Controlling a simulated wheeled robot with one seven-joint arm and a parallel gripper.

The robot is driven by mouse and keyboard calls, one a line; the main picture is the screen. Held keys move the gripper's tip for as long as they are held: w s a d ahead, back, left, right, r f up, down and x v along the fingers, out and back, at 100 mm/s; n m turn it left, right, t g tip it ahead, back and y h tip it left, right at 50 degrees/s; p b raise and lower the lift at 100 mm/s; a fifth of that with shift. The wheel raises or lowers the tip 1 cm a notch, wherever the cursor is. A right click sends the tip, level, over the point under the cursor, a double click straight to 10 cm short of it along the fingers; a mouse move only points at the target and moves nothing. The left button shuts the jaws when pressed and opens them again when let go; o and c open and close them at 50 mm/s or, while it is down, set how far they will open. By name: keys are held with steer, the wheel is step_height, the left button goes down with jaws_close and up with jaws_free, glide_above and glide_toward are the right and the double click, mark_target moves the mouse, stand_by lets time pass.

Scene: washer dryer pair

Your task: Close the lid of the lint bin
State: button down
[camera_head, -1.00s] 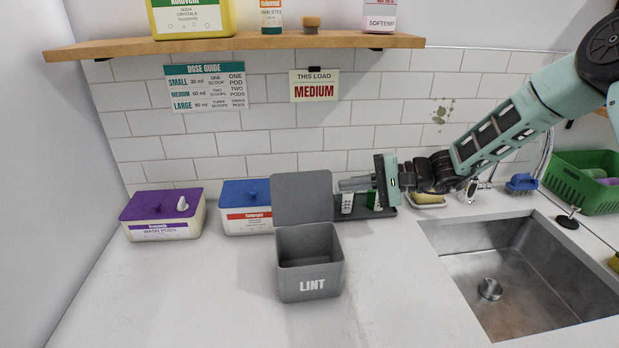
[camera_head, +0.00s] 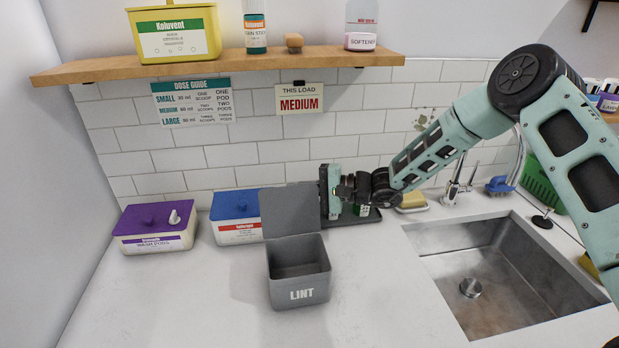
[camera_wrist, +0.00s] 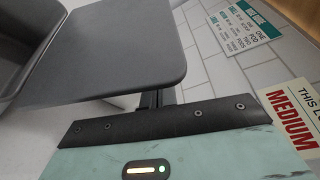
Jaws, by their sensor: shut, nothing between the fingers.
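The grey lint bin (camera_head: 299,291) stands on the white counter, its open top showing an empty-looking inside. Its lid (camera_head: 288,211) is raised at the back edge, roughly upright. In the wrist view the lid (camera_wrist: 120,50) spans the upper middle, with part of the bin (camera_wrist: 25,40) at upper left. My gripper (camera_wrist: 156,98) is shut and empty. Its fingers reach behind the lid, which partly hides them. In the head view my gripper's body is just right of the lid's right edge, and the fingertips are hidden. I cannot tell whether they touch the lid.
A blue-lidded box (camera_head: 237,217) stands behind left of the bin, and a purple-lidded box (camera_head: 155,228) farther left. A dark tray (camera_head: 352,219) lies behind my gripper. The sink (camera_head: 500,265) is to the right. A wooden shelf (camera_head: 220,66) hangs above. Counter in front is clear.

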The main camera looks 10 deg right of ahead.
steer(key=shift+s+r+p, duration=0.3)
steer(key=shift+s+p, duration=0.05)
steer(key=shift+s, duration=0.6)
steer(key=shift+f+b, duration=0.1)
steer(key=shift+b, duration=0.55)
